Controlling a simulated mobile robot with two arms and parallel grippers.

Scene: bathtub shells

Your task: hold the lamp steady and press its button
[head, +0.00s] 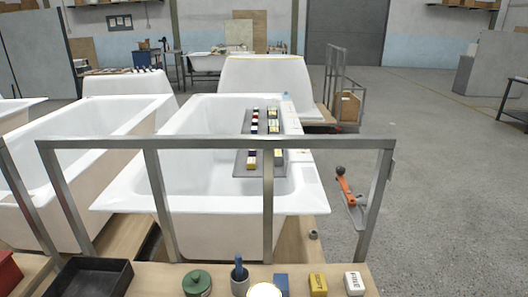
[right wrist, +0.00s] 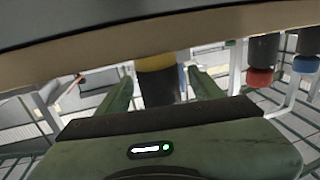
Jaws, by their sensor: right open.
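A bright white round thing (head: 264,290) is cut off by the bottom edge of the head view, on the wooden board; it may be the lamp, but I cannot tell. No button can be made out. My right gripper (right wrist: 160,76) shows in the right wrist view with its two green fingers apart. A yellow and dark cylinder (right wrist: 157,63) shows between or beyond the fingers; I cannot tell whether they touch it. Neither gripper shows in the head view.
The wooden board (head: 330,271) also holds a green lidded jar (head: 196,283), a blue box (head: 281,282), a yellow box (head: 318,284) and a white box (head: 354,283). A metal frame (head: 215,143) stands before a white bathtub (head: 205,200). Red-ended (right wrist: 260,77) and blue-ended (right wrist: 306,64) cylinders are right of my gripper.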

